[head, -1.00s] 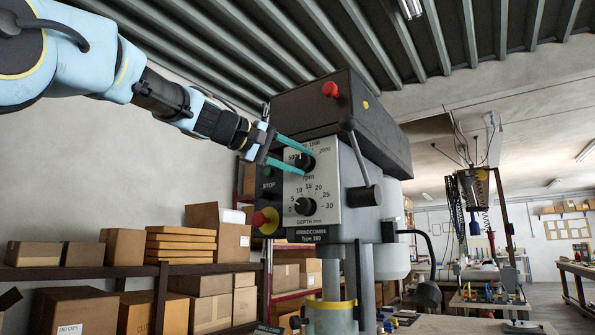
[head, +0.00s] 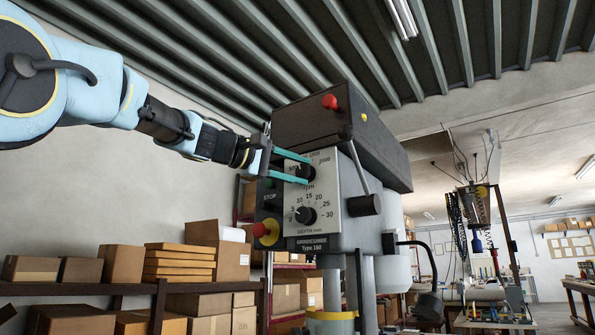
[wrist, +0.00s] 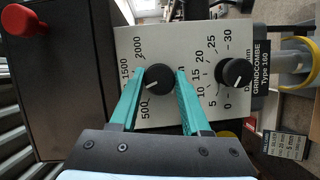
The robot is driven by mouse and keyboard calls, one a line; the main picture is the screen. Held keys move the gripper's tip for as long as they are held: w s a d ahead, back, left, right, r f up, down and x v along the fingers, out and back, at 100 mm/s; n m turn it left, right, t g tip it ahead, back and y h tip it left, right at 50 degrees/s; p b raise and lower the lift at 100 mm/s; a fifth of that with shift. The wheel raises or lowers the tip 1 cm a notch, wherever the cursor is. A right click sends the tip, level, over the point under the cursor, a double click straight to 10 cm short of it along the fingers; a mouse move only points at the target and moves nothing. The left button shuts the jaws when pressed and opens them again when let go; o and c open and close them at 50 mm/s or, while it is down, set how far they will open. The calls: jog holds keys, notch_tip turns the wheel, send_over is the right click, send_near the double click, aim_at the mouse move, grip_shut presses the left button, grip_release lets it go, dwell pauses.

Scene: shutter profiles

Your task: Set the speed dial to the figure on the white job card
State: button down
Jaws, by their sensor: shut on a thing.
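The black speed dial (wrist: 157,78) is a round knob on the pale front plate of the drill press, and it also shows in the head view (head: 304,170). My gripper (wrist: 160,75) has its two teal fingers on opposite sides of the knob, shut on it. In the wrist view the dial's white pointer mark points lower left, towards the 500 end of the scale. The figures 500, 1500 and 2000 show; my left finger covers part of the scale between 500 and 1500. I cannot make out a white job card with a readable figure.
The depth knob (wrist: 235,73) sits beside the speed dial. A red knob (wrist: 27,19) shows on the dark housing. A yellow-and-red stop button (head: 265,232) and a feed lever (head: 357,170) flank the plate. A small dark printed card (wrist: 286,142) lies lower right, its text unclear.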

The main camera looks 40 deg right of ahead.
jog(key=shift+c, duration=1.9)
grip_release()
jog(key=shift+a, duration=0.1)
jog(key=w+a+b, duration=0.1)
jog(key=a+b, duration=0.2)
jog(key=a, duration=0.7)
jog(key=shift+w+a+r, duration=0.2)
jog(key=shift+a+r, duration=0.05)
jog(key=shift+r, duration=0.1)
